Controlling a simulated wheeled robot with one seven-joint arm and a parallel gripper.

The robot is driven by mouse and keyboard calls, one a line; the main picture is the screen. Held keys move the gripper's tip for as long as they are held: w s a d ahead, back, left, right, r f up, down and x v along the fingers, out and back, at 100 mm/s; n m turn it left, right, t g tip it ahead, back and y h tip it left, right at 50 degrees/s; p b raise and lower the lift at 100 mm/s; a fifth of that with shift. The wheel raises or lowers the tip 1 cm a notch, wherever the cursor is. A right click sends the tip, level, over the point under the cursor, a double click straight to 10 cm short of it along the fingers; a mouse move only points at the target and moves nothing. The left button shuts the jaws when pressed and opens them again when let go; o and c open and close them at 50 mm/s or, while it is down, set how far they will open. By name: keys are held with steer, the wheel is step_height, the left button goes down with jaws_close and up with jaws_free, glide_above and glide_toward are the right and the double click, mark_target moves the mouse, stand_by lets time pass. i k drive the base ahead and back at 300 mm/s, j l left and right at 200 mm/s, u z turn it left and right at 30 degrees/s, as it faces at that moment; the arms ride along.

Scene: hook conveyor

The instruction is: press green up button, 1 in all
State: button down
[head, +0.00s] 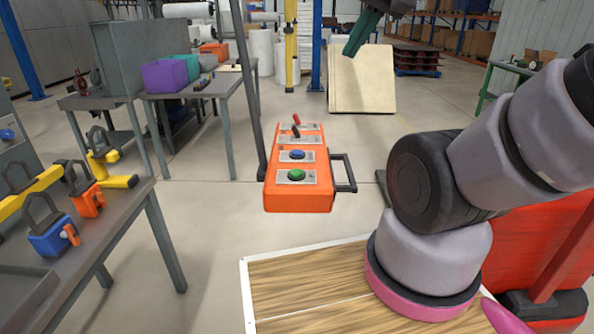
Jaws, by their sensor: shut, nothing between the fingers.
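The green button (296,174) is round and sits on a pale plate at the near end of an orange control box (299,203). A blue button (297,154) lies behind it, and two small levers, one red-tipped (296,118) and one dark, are farther back.
A grey table with padlocks (55,240) stands at left, and a table with purple (164,76) and teal bins behind it. A dark handle (345,172) juts from the box's right side. A dark pole (246,90) rises left of it. Open floor surrounds the box.

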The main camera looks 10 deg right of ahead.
mark_target(295, 173)
steer(key=k+u, duration=0.2)
steer(key=k, duration=0.25)
steer(key=k+j+u, duration=0.2)
steer(key=k, duration=0.2)
steer(key=k+j+u, duration=0.25)
steer(key=k, duration=0.15)
steer(key=k+l, duration=0.05)
steer(key=l, duration=0.05)
